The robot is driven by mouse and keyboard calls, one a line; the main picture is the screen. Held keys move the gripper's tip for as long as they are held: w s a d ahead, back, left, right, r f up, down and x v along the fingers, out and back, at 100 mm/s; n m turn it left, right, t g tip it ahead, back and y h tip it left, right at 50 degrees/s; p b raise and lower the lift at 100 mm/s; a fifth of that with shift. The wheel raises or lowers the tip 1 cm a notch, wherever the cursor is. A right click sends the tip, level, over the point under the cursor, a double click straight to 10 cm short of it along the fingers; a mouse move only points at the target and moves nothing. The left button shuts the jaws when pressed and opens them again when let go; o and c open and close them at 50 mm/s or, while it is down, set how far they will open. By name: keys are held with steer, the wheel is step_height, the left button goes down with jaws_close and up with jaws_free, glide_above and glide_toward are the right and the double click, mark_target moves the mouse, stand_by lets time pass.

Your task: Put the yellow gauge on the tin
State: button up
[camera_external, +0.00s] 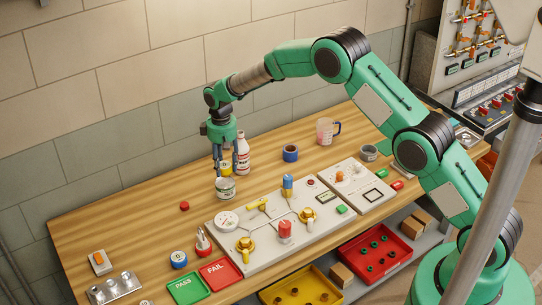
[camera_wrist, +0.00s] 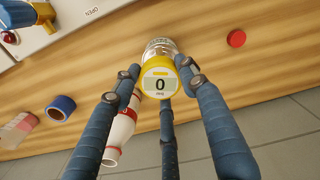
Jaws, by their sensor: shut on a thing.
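The yellow gauge (camera_wrist: 159,84) has a yellow rim and a white face reading 0. My gripper (camera_external: 226,168) has its blue fingers closed around the gauge, which shows as a small yellow patch between them in the external view. The tin (camera_external: 226,188) is a short metal can with a pale label, standing on the wooden bench directly below the gripper. In the wrist view the tin (camera_wrist: 160,46) shows partly behind the gauge, which hides much of it. I cannot tell whether the gauge touches the tin.
A white bottle with a red label (camera_external: 242,155) stands close beside the gripper. A blue tape roll (camera_external: 290,153), a measuring cup (camera_external: 326,131) and a grey can (camera_external: 369,152) are farther right. A red cap (camera_external: 184,206) lies left. The valve panel (camera_external: 262,245) is in front.

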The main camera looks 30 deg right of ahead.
mark_target(224, 171)
steer(key=shift+w, duration=0.35)
steer(key=shift+f, duration=1.7)
steer(key=shift+f, duration=0.1)
steer(key=o, duration=1.3)
step_height(224, 171, up, 12)
steer(key=shift+r, duration=0.1)
